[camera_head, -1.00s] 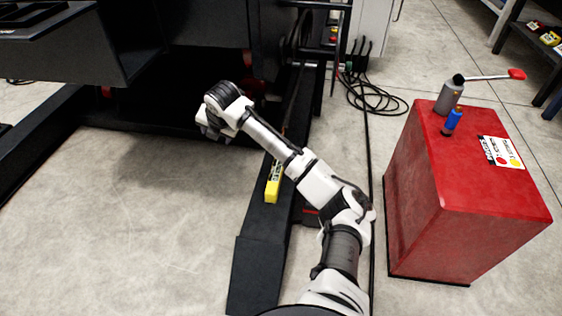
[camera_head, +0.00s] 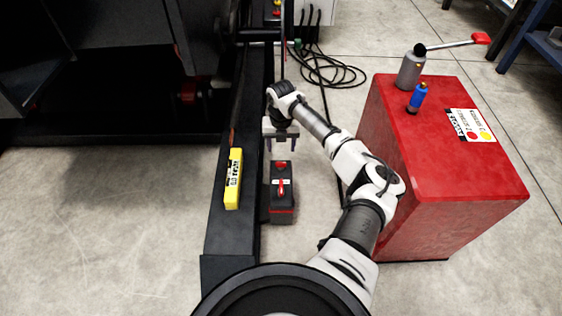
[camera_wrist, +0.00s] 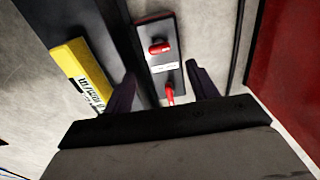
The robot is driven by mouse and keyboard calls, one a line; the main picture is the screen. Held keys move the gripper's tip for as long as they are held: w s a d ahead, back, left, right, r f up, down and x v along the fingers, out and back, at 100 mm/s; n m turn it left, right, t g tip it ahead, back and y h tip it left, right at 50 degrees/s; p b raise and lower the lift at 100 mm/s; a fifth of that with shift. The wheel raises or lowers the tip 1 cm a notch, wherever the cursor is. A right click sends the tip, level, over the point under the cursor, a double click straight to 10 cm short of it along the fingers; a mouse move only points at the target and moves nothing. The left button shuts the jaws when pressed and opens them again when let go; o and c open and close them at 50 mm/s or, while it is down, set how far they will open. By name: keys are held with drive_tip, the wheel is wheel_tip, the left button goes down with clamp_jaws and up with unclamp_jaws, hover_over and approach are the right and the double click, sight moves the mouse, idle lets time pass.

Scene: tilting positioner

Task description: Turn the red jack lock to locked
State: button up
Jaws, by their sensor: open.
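A small black box (camera_head: 283,212) with a red base stripe stands on the floor beside the long black beam. Its top carries two red parts and a small white label; the head view shows a red lever (camera_head: 281,187). In the wrist view the box (camera_wrist: 162,28) has a red knob (camera_wrist: 159,47) and a red lever (camera_wrist: 169,95). I cannot tell which red part is the jack lock or read its setting. My gripper (camera_head: 281,145) is open and empty, pointing down near the box. In the wrist view its fingers (camera_wrist: 161,76) stand either side of the box's image.
A yellow labelled bar (camera_head: 233,180) lies on the black beam (camera_head: 230,240), left of the box. A red cabinet (camera_head: 440,165) stands to the right, with a grey cylinder (camera_head: 410,70) and a blue one (camera_head: 418,97) on top. Black cables (camera_head: 335,70) lie behind.

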sight(281, 163)
wheel_tip(281, 163, down, 9)
drive_tip(key=shift+r+b, duration=0.1)
drive_tip(key=shift+b, duration=1.1)
drive_tip(key=c, duration=1)
